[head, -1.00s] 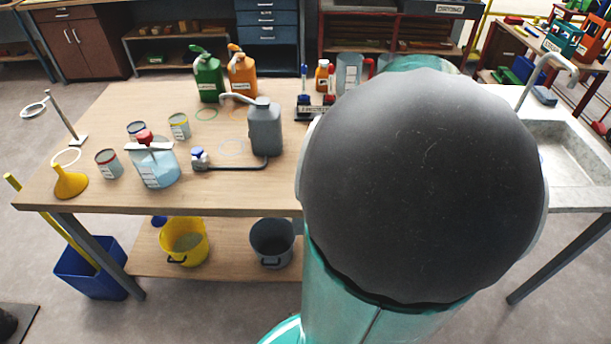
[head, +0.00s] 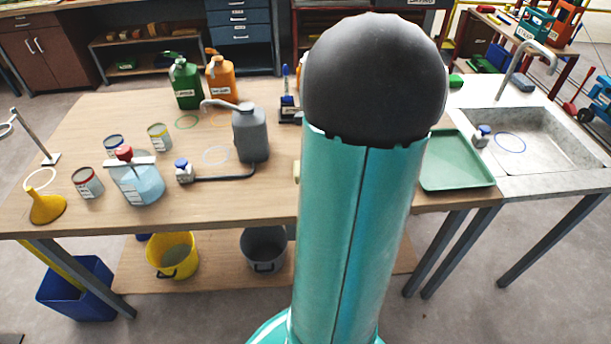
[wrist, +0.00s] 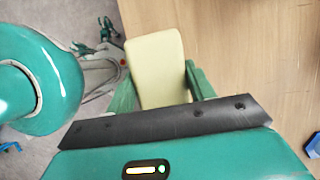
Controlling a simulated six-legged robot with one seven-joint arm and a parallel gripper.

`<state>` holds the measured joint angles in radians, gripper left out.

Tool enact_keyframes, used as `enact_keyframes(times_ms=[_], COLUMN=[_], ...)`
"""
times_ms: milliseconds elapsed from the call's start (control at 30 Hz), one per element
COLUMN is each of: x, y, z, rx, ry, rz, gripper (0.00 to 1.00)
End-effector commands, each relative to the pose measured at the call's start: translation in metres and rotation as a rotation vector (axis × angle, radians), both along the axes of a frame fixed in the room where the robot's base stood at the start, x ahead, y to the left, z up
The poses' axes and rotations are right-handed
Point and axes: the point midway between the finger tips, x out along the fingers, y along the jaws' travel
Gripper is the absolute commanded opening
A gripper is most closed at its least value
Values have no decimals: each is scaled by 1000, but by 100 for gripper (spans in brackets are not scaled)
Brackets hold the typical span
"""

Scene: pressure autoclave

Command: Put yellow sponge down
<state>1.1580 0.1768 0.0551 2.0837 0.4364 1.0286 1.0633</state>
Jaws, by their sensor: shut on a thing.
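The pale yellow sponge (wrist: 157,62) is held between the two green fingers of my gripper (wrist: 160,88) in the wrist view. My gripper is shut on its sides, and the sponge sticks out past the fingertips. The wooden table top (wrist: 245,50) lies below and to the right of it, with grey floor to the left. I cannot tell how high the sponge is above the table. In the head view my arm hides the gripper; the table top (head: 100,205) spreads out to its left.
A grey jerrycan (head: 250,135), a wash bottle (head: 137,185) and a yellow funnel (head: 46,208) stand on the table's left half. A green tray (head: 455,185) lies right of my arm, beside the sink (head: 535,140). Buckets (head: 172,256) stand on the lower shelf.

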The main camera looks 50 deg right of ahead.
Motion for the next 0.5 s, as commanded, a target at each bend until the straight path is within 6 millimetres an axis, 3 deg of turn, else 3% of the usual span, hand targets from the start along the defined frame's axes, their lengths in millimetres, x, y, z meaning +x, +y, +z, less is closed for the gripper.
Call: enact_keyframes(times_ms=[133,500], x=[20,37], y=[-11,-20], z=[-27,-61], rx=[5,5], ry=[0,0], rz=[1,-1], gripper=[36,36])
